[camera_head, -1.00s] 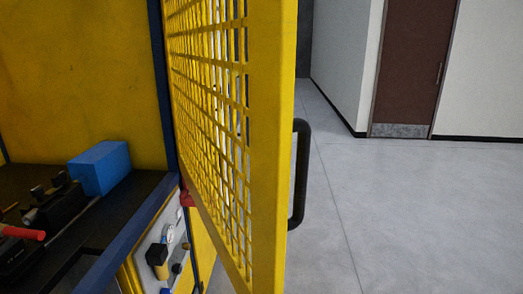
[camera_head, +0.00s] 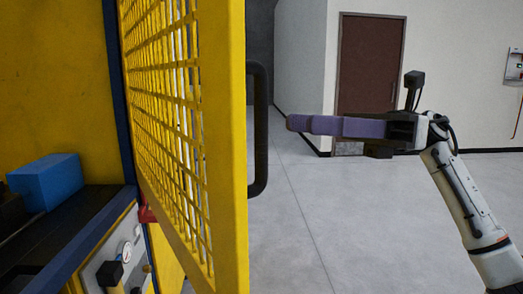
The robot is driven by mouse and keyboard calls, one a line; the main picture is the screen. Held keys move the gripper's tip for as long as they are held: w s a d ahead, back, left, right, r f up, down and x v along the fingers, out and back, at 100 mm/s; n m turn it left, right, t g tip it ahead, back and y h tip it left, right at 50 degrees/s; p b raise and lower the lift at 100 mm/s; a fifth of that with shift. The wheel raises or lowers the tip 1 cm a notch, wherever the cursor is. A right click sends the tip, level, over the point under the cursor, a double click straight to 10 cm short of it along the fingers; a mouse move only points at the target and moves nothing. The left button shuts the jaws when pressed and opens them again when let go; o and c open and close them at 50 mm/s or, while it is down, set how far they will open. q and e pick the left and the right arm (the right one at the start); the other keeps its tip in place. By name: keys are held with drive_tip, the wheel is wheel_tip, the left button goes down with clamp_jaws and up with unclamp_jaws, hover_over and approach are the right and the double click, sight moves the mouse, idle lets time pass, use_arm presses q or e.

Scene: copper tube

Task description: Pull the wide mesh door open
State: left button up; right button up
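The yellow mesh door (camera_head: 228,150) stands swung out from the machine, seen nearly edge-on. Its black handle (camera_head: 262,130) is on the door's right side, upright. My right gripper (camera_head: 291,123) has come in from the right, with its purple fingers pointing left at the handle. The fingertips are a little to the right of the handle in the picture, with a small gap between. I see the fingers from the side, so whether they are apart is unclear. My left gripper is not in view.
The machine's black bench with a blue block (camera_head: 45,182) is at the left. A panel with a gauge (camera_head: 126,252) sits below it. Open grey floor (camera_head: 330,230) lies right of the door. A brown door (camera_head: 370,65) is in the far wall.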

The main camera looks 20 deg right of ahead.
sight(267, 128)
drive_tip(key=shift+n+h, duration=0.7)
drive_tip(key=shift+n, duration=0.1)
drive_tip(key=a, duration=0.3)
drive_tip(key=s+a, duration=0.1)
drive_tip(key=a, duration=0.2)
drive_tip(key=s+a+p, duration=0.1)
drive_tip(key=a, duration=0.2)
drive_tip(key=shift+s+r, duration=0.1)
drive_tip(key=shift+r, duration=0.15)
clamp_jaws()
